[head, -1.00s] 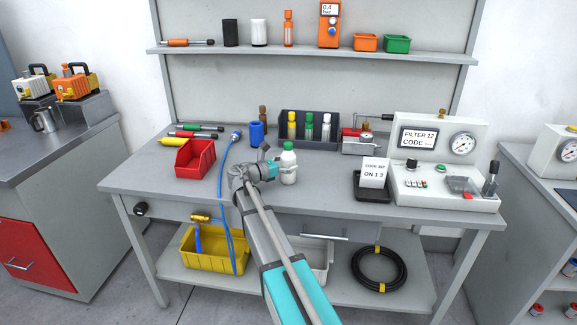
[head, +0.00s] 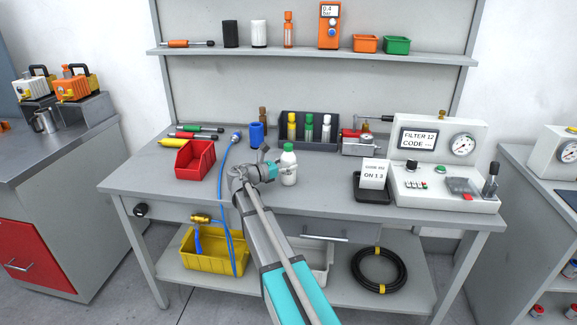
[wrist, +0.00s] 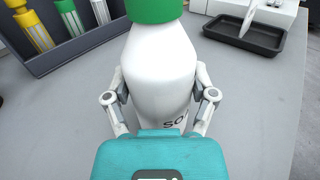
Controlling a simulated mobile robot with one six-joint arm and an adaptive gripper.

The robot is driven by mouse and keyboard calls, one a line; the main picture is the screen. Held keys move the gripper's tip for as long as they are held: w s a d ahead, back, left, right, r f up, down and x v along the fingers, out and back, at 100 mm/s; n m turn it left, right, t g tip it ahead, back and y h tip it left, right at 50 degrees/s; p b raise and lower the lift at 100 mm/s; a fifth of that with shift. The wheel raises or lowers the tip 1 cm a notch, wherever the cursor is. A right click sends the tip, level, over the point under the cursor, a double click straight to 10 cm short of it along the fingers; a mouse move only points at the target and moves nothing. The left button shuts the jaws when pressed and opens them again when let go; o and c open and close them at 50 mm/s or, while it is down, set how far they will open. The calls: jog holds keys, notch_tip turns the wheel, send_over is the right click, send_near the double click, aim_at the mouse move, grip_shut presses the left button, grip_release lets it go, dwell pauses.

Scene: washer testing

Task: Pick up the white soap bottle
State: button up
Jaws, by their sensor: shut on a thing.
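The white soap bottle (head: 289,172) with a green cap stands upright near the front middle of the workbench (head: 330,183) in the head view. In the wrist view the white bottle (wrist: 160,75) fills the middle, with part of its dark lettering showing low on its side. My gripper (wrist: 160,100) is shut on the bottle, one finger on each side of its body. In the head view my arm reaches in from the front, and the gripper is largely hidden beside the bottle. I cannot tell whether the bottle's base touches the bench.
A black tray (head: 366,195) with a sign card sits right of the bottle. A dark rack (head: 320,128) with several small bottles stands behind. A red bin (head: 195,159) and a blue hose (head: 224,170) are to the left. A grey test unit (head: 445,185) stands at right.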

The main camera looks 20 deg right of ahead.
aim_at(282, 157)
jog(key=shift+r, duration=0.15)
notch_tip(282, 157, up, 3)
jog(key=p, duration=0.3)
jog(key=s+a+r+p, duration=0.2)
jog(key=s+r+p, duration=0.3)
jog(key=s, duration=0.1)
jog(key=s+a+r+p, duration=0.2)
jog(key=s+r+p, duration=0.2)
jog(key=s, duration=0.3)
jog(key=shift+a+r+p, duration=0.35)
jog(key=shift+a+p, duration=0.05)
jog(key=shift+p, duration=0.05)
